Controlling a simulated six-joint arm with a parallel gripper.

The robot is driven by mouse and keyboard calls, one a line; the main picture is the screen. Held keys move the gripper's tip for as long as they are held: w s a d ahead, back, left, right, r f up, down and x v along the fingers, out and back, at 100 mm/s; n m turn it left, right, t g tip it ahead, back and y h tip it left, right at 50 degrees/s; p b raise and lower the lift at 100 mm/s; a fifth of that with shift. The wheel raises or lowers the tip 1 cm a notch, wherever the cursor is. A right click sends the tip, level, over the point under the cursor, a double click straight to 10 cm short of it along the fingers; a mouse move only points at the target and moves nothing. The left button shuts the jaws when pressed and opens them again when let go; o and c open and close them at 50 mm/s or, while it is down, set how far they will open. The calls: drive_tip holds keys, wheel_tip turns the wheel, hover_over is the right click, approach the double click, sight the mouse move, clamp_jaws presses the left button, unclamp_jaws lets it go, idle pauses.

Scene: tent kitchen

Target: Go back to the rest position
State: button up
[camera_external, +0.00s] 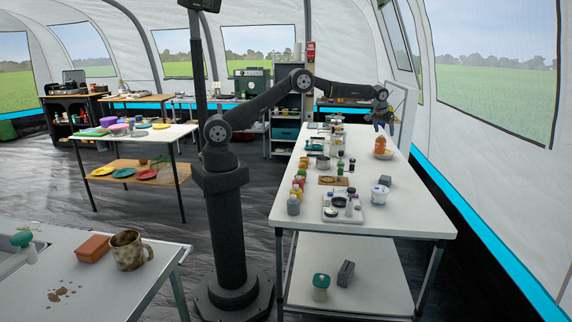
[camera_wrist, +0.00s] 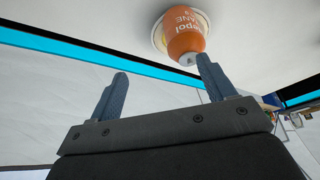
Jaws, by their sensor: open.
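My gripper (camera_external: 382,118) is at the end of my outstretched arm, above the far part of the long white table (camera_external: 415,205). In the wrist view my gripper (camera_wrist: 160,88) shows two blue-grey fingers spread wide apart with nothing between them. An orange bottle (camera_external: 380,145) stands on a pale round dish or base (camera_external: 384,155) just below the gripper. In the wrist view the orange bottle (camera_wrist: 184,36) lies beyond the fingertips, nearer the right finger, and appears apart from it.
Several jars, bottles and a tray (camera_external: 330,214) crowd the table's left side. Another table with coloured plates (camera_external: 125,132) is at left. A mug (camera_external: 130,250) and brick-like block (camera_external: 93,248) are in front.

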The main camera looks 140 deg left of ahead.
drive_tip(key=w+d+m+t, duration=0.1)
drive_tip(key=w+d+m, duration=0.1)
drive_tip(key=w+d, duration=0.75)
drive_tip(key=w+d+m, duration=0.1)
drive_tip(key=w+d, duration=0.5)
drive_tip(key=w, duration=0.7)
drive_tip(key=s+a+f, duration=0.3)
drive_tip(key=a+f, duration=0.3)
drive_tip(key=a, duration=0.2)
drive_tip(key=shift+a, duration=0.15)
